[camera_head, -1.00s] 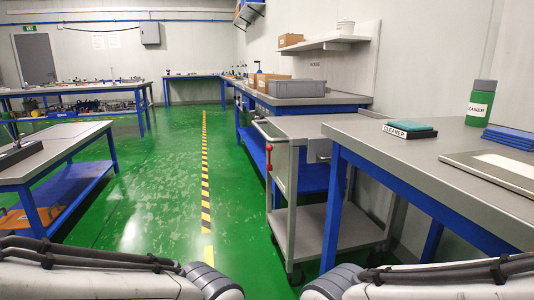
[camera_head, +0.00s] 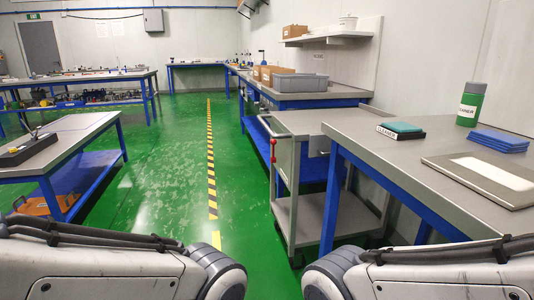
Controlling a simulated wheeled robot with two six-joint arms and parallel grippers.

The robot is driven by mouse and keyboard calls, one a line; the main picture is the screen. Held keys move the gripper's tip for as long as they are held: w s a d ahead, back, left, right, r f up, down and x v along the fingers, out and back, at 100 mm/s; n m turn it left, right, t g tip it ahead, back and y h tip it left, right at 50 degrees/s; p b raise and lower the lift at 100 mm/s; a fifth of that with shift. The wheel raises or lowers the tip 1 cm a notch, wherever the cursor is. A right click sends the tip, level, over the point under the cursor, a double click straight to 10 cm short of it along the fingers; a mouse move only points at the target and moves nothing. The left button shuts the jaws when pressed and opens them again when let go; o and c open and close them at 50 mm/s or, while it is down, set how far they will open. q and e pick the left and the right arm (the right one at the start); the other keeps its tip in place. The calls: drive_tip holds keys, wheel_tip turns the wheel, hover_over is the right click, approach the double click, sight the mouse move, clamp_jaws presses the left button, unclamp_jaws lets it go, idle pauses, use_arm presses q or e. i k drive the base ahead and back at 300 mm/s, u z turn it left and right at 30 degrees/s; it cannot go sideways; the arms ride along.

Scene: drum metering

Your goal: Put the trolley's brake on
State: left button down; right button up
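The grey trolley (camera_head: 308,120) stands on the green floor between the far bench and the near right workbench. It has a top shelf, a lower shelf (camera_head: 312,215) and a push handle (camera_head: 268,125) at its left end. A red lever (camera_head: 272,152) hangs on the upright below the handle; I cannot tell whether it is a brake or how it is set. The trolley's wheels are small and partly hidden at the bottom. Only my arm links show at the lower left and lower right; neither gripper is in view.
The near right workbench (camera_head: 367,138) holds a cleaner bottle (camera_head: 471,104), a green pad (camera_head: 401,128), blue cloths (camera_head: 498,141) and a flat panel (camera_head: 490,178). A low bench (camera_head: 75,135) stands at the left. The floor aisle with the striped line (camera_head: 211,170) is clear.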

sight(273, 159)
drive_tip(key=k, duration=0.45)
drive_tip(key=u, duration=0.35)
drive_tip(key=i, duration=1.7)
drive_tip(key=z, duration=0.45)
